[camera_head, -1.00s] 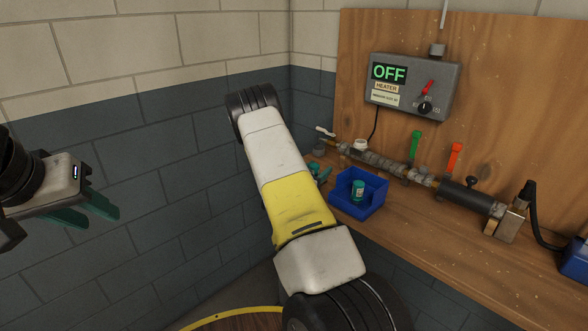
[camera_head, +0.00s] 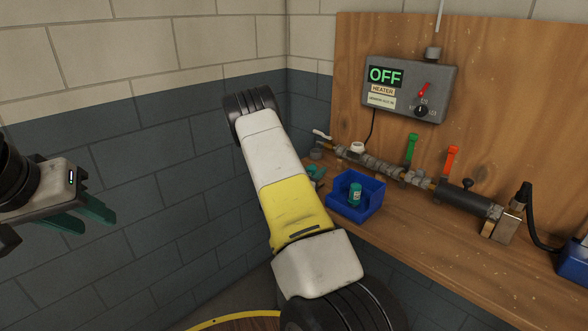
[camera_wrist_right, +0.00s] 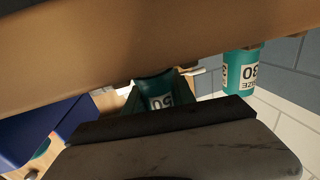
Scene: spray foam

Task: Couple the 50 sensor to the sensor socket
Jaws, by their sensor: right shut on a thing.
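In the right wrist view, which looks upside down, a teal sensor (camera_wrist_right: 158,101) with a 50 label sits between the fingers of my right gripper (camera_wrist_right: 160,92), which is shut on it. In the head view, my right arm hides most of that gripper; teal parts (camera_head: 316,173) show just past the arm, left of the blue bin. My left gripper (camera_head: 90,216) is open and empty in front of the wall, far from the bench. I cannot pick out the sensor socket with certainty; the pipe assembly (camera_head: 385,168) runs along the bench.
A blue bin (camera_head: 343,208) on the wooden bench (camera_head: 430,232) holds a teal sensor (camera_head: 355,194). Another teal sensor (camera_wrist_right: 240,72), labelled 30, shows in the right wrist view by the bench surface. The heater box (camera_head: 408,88) reads OFF. Green (camera_head: 411,147) and orange (camera_head: 451,159) valve handles stand up.

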